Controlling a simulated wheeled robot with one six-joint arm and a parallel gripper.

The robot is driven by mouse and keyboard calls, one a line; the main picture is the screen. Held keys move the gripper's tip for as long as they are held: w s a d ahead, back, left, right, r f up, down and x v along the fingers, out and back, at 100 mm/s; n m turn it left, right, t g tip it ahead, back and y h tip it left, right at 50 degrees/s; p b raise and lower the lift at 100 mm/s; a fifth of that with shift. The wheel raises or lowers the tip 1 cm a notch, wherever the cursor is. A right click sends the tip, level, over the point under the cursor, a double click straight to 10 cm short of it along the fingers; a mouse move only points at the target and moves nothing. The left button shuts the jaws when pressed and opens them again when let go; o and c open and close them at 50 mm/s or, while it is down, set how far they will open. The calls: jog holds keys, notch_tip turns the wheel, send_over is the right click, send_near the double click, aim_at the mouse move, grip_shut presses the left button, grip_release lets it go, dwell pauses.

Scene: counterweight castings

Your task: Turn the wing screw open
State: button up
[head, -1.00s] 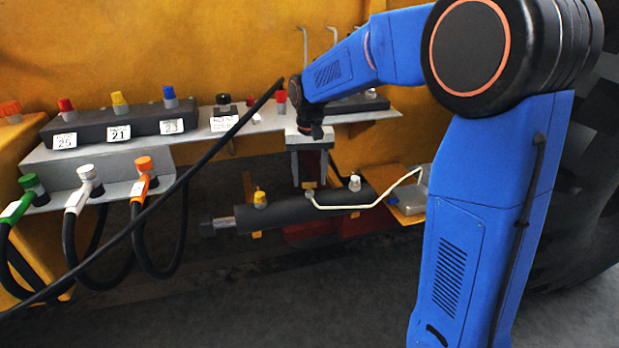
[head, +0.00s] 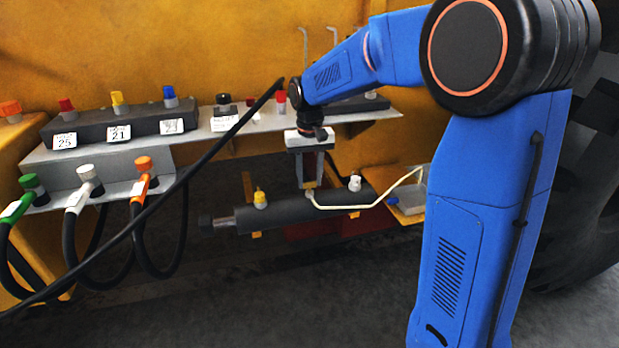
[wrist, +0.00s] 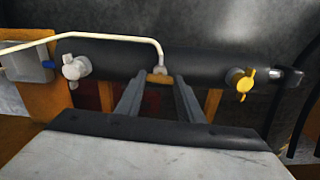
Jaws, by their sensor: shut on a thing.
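A dark horizontal cylinder (head: 282,214) carries small fittings along its top. My gripper (head: 310,186) points down onto it and is shut on a small brass-coloured wing screw (wrist: 159,78) at the end of a thin cream pipe (wrist: 110,36). In the wrist view my gripper (wrist: 161,79) has one finger on each side of this screw. The screw's lower part and its exact angle are hard to see. A yellow winged fitting (wrist: 244,82) is on one side, and a white winged fitting (wrist: 75,68) is on the other, both clear of the fingers.
A grey shelf (head: 205,137) with coloured caps and labels runs above and behind the cylinder. Several dark hoses hang at the left, and a long black hose (head: 150,208) crosses the foreground. A grey box (wrist: 28,62) stands by the pipe's other end. The floor in front is clear.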

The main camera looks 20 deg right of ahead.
jog(key=o, duration=1.1)
jog(key=shift+c, duration=0.2)
notch_tip(320, 180, up, 18)
jog(key=shift+f, duration=0.25)
jog(key=s+d+f+t, duration=0.1)
jog(key=s+f, duration=0.4)
jog(key=s, duration=0.6)
jog(key=s+d+f+t, duration=0.2)
jog(key=s+d+f, duration=0.2)
jog(key=s, duration=0.7)
jog(key=s+d+f+t, duration=0.1)
jog(key=s+f, duration=0.4)
jog(key=s, duration=0.7)
jog(key=shift+d+f+n+t, duration=0.4)
jog(key=shift+d, duration=0.25)
